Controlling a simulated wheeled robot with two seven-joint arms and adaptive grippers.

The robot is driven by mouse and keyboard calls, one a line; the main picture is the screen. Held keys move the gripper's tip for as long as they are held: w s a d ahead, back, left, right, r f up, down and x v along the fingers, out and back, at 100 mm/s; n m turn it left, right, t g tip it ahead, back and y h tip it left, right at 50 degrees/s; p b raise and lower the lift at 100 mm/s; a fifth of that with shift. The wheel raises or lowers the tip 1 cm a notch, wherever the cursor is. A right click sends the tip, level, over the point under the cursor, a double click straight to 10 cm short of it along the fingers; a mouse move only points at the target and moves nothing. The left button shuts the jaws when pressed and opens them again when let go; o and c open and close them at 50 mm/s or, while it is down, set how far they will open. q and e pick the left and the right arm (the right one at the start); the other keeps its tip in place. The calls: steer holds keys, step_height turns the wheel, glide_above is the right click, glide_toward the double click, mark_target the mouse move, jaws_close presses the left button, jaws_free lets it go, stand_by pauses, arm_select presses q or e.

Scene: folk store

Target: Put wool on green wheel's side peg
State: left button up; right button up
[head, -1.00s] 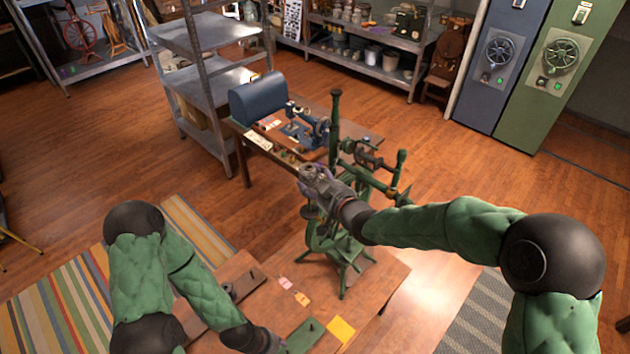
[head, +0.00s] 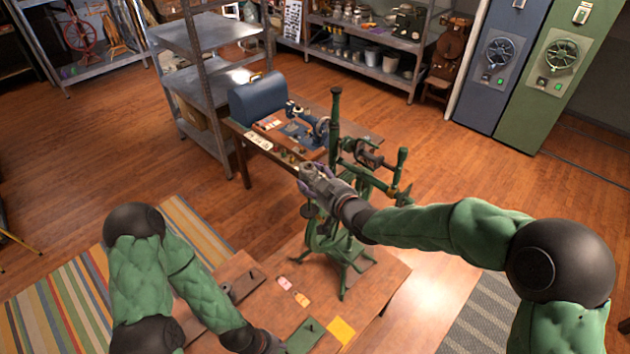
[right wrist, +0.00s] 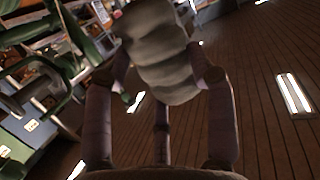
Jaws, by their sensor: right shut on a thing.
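The green spinning wheel (head: 337,120) stands on the wooden table in the middle of the head view, with its upright post and side arms. My right gripper (head: 312,178) is in front of its left side. In the right wrist view my right gripper (right wrist: 160,85) is shut on the wool (right wrist: 158,50), a thick grey-beige ridged bundle. Green wheel parts (right wrist: 72,40) show to the left of the wool, apart from it in that picture. I cannot make out the side peg. My left gripper (head: 262,342) is low over the front table, its fingers unclear.
The front table (head: 375,290) holds a green piece (head: 306,336), a yellow sheet (head: 341,331) and small cards. Metal shelves (head: 205,75) stand at back left. Open floor lies to the right.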

steer(key=shift+f+b, duration=0.15)
steer(key=shift+b, duration=0.2)
stand_by(0.3)
steer(key=shift+f+b, duration=3.55)
steer(key=shift+b, duration=0.25)
steer(key=o, duration=1)
